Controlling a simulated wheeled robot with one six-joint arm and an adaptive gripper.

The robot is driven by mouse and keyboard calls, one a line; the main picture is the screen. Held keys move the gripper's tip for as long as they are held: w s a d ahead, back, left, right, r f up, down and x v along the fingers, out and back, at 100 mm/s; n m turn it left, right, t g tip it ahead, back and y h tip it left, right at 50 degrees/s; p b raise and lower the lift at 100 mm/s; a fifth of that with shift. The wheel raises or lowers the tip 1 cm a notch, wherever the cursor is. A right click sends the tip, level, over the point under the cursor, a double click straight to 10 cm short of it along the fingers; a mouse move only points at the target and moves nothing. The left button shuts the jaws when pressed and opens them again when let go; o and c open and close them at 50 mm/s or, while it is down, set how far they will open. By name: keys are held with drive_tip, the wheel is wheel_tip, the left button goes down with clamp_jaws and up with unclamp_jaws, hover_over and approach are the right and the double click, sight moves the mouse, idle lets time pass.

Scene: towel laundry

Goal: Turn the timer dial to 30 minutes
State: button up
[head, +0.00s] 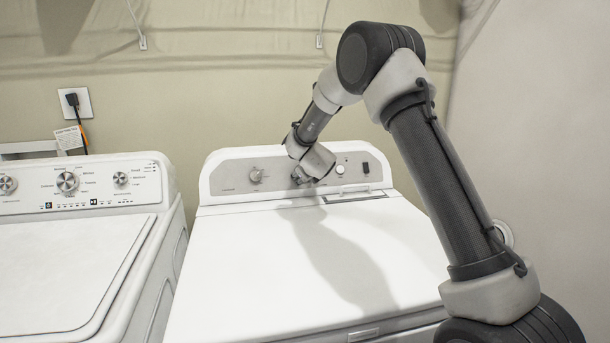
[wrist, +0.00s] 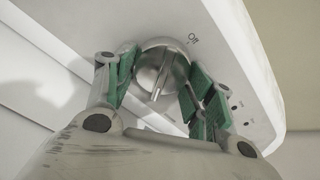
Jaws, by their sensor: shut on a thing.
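The timer dial (wrist: 160,70) is a round silver knob with a raised grip bar, on the light grey control panel, with the word "Off" printed by its rim. In the wrist view my gripper (wrist: 160,82) has its green-padded fingers on both sides of the dial, shut on it. The grip bar slants and its lower end points away from the "Off" mark. In the head view my gripper (head: 300,175) reaches the middle of the dryer's panel (head: 225,180), and the arm hides the dial there.
The white dryer (head: 230,260) has another knob (head: 256,175) at the panel's left, and a small white knob (head: 340,169) and dark switch (head: 366,167) at its right. A white washer (head: 60,270) stands at left. The dryer's top is clear.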

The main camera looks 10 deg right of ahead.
drive_tip(key=shift+f, duration=0.15)
drive_tip(key=o, duration=1)
drive_tip(key=shift+c, duration=0.2)
drive_tip(key=shift+s, duration=0.1)
drive_tip(key=shift+s+r, duration=0.25)
drive_tip(key=shift+r, duration=0.1)
drive_tip(key=v, duration=1.1)
drive_tip(key=shift+s, duration=0.1)
